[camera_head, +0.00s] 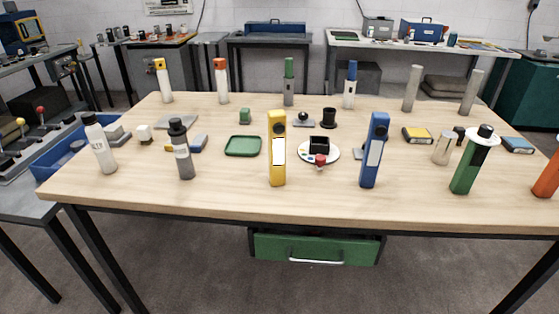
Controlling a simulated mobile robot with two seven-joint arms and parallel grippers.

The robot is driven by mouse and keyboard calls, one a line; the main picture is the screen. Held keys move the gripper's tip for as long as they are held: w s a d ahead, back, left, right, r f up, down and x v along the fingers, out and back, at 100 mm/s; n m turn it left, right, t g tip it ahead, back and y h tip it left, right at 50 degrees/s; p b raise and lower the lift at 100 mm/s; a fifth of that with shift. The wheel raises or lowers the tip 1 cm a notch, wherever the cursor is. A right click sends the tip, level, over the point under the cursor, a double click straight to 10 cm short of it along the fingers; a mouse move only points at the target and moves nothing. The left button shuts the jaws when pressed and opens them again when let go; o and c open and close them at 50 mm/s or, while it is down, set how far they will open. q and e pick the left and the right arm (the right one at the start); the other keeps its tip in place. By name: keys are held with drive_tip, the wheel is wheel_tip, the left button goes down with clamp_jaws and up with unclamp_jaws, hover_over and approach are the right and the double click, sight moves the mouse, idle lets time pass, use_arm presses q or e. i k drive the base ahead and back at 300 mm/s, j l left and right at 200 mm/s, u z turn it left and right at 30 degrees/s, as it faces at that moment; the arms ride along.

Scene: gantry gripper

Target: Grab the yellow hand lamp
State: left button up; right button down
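The yellow hand lamp (278,170) stands upright near the front middle of the wooden table (225,197). It is a tall slim body with a dark round spot near its top and a white label on its front. A blue upright device (374,170) of much the same shape stands to its right, apart from it. Neither of my grippers shows in the head view, so nothing is seen touching the lamp.
A green tray (243,146) lies left of the lamp, and a white plate (333,152) with small items lies right of it. A grey bottle (181,150) and a white bottle (99,145) stand further left. A green cylinder (466,175) stands right. The table's front strip is clear.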

sight(277, 144)
drive_tip(key=i+j, duration=0.1)
drive_tip(key=j, duration=0.2)
drive_tip(key=i+j, duration=0.1)
drive_tip(key=j, duration=0.2)
drive_tip(key=i+j, duration=0.1)
drive_tip(key=j, duration=0.15)
drive_tip(key=i+j+z, duration=0.1)
drive_tip(key=j+z, duration=0.55)
drive_tip(key=j, duration=0.15)
